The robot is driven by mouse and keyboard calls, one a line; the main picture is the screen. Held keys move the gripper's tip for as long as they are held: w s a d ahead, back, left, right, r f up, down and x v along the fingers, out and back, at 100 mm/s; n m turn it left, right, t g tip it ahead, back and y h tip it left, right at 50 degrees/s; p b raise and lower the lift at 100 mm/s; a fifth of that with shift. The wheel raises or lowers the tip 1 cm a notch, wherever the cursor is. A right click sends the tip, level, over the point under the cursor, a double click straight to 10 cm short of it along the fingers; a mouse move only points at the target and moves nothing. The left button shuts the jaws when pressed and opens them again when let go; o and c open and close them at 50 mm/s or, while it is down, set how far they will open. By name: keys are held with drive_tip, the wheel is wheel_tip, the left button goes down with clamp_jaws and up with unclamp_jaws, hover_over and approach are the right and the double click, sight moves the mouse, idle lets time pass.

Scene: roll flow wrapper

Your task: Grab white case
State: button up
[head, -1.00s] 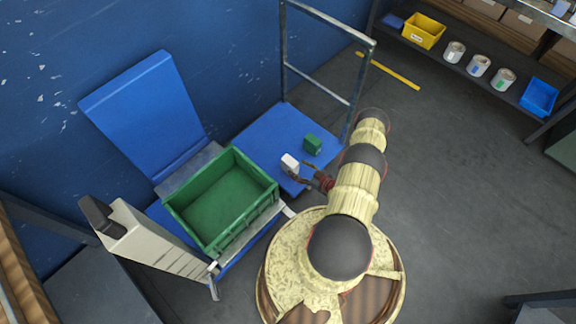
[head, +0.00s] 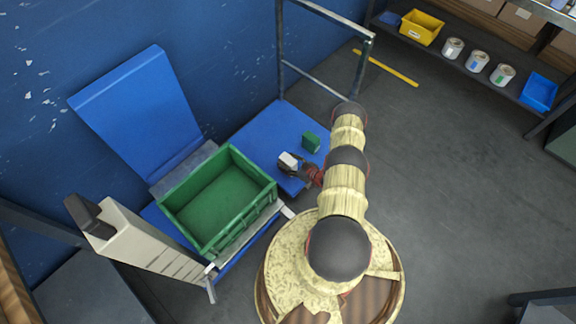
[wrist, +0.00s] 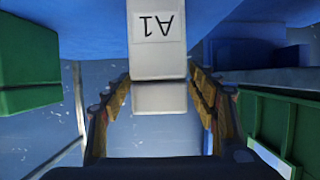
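The white case (head: 288,160) stands on the blue platform. In the wrist view the white case (wrist: 158,60) is at the top centre and carries an upside-down "A1" label. My gripper (head: 299,167) is at the case's near right side. In the wrist view my gripper (wrist: 158,86) is open, with one finger on each side of the case's near end. A narrow gap shows at the left finger; the right finger is very close to the case, and I cannot tell whether it touches.
A green case (head: 311,142) stands on the blue platform (head: 262,133), right of the white case. A green crate (head: 262,202) stands to the left. A metal frame (head: 281,60) rises behind.

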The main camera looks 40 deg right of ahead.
drive_tip(key=shift+c, duration=1.2)
drive_tip(key=c, duration=1.1)
